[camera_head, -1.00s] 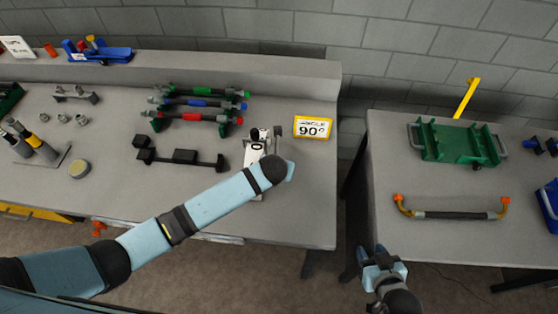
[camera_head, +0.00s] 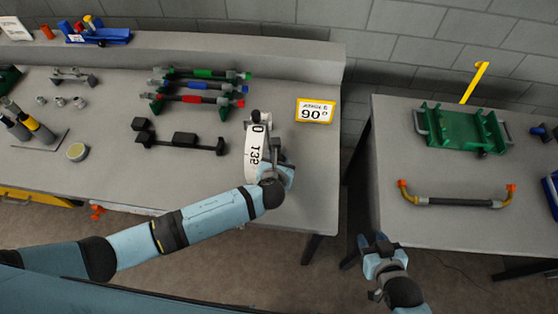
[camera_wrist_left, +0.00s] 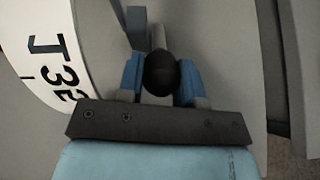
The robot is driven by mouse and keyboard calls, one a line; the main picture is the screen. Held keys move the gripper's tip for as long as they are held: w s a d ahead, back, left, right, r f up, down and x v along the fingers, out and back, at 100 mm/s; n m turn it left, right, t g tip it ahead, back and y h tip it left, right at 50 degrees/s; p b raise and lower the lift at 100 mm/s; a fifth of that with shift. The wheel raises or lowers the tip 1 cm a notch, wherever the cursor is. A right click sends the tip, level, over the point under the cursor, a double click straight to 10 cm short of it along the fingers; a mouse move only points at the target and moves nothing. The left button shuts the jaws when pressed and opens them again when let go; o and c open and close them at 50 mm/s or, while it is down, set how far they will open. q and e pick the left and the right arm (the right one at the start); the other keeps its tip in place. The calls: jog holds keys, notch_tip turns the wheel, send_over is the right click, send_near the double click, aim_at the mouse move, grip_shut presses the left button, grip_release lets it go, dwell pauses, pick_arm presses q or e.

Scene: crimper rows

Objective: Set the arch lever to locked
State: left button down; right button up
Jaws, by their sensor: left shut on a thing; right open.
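The arch lever stands near the right end of the left bench, beside a white curved scale (camera_head: 252,155) with dark markings, 0 at its far end and 135 nearer the middle. My left gripper (camera_head: 274,170) is at the near right side of the scale. In the left wrist view its blue fingers are shut around the lever's round black knob (camera_wrist_left: 160,73), and the scale's printed face (camera_wrist_left: 45,55) shows at the left. The lever's exact angle is partly hidden by my gripper. My right gripper (camera_head: 378,250) is open and empty, in front of the gap between the benches.
A yellow-framed sign with 90° (camera_head: 315,111) stands just right of the scale. A black fixture (camera_head: 185,143) and coloured bars (camera_head: 200,99) lie to the left. On the right bench are a green cradle (camera_head: 460,130) and a bent-ended bar (camera_head: 458,202).

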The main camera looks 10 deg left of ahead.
pick_arm(q)
jog(key=c, duration=0.8)
grip_release()
jog(key=v, duration=1.4)
jog(key=shift+w+b, duration=0.1)
jog(key=shift+b, duration=0.3)
